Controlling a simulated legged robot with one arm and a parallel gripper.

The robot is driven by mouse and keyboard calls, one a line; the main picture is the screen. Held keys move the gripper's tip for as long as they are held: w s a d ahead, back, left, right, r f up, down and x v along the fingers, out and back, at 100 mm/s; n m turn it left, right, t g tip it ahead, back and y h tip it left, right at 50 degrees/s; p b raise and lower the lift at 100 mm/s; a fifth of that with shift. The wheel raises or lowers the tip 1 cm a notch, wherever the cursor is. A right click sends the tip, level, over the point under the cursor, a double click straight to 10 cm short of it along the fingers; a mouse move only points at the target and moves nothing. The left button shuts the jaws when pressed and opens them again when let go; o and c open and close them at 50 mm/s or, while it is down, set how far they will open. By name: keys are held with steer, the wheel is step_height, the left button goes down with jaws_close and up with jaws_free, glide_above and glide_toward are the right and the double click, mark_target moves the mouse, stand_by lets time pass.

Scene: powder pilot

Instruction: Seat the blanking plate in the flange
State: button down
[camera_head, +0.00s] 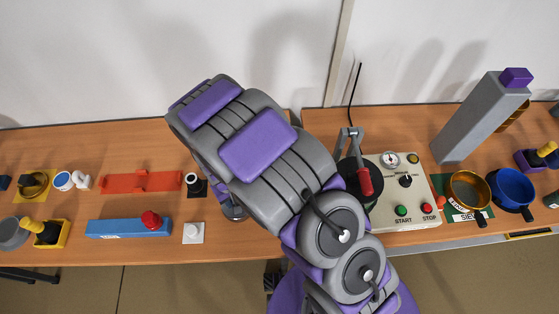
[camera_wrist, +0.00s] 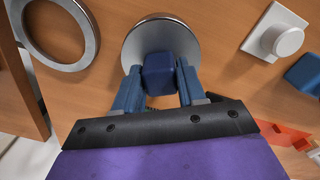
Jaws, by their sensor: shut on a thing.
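The blanking plate is a round grey metal disc (camera_wrist: 132,40) with a blue block-shaped knob (camera_wrist: 159,72) on top. My gripper (camera_wrist: 158,88) is shut on this knob, with one blue finger on each side. I cannot tell whether the plate touches the table or hangs just above it. The flange, a grey metal ring (camera_wrist: 92,45) with an open middle, lies to the left of the plate in the wrist view, apart from it. In the head view my arm hides the flange, and a bit of the grey plate (camera_head: 233,212) shows beside the arm.
A white block with a round knob (camera_wrist: 283,39) is right of the plate; it also shows in the head view (camera_head: 194,233). A blue bar with a red knob (camera_head: 125,228) and a red fixture (camera_head: 140,182) lie left. A control box (camera_head: 405,190) stands right of my arm.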

steer(key=shift+f, duration=0.3)
steer(key=c, duration=0.6)
jaws_free()
steer(key=shift+c, duration=1.2)
steer(key=shift+r+p, duration=1.15)
steer(key=shift+r, duration=2.35)
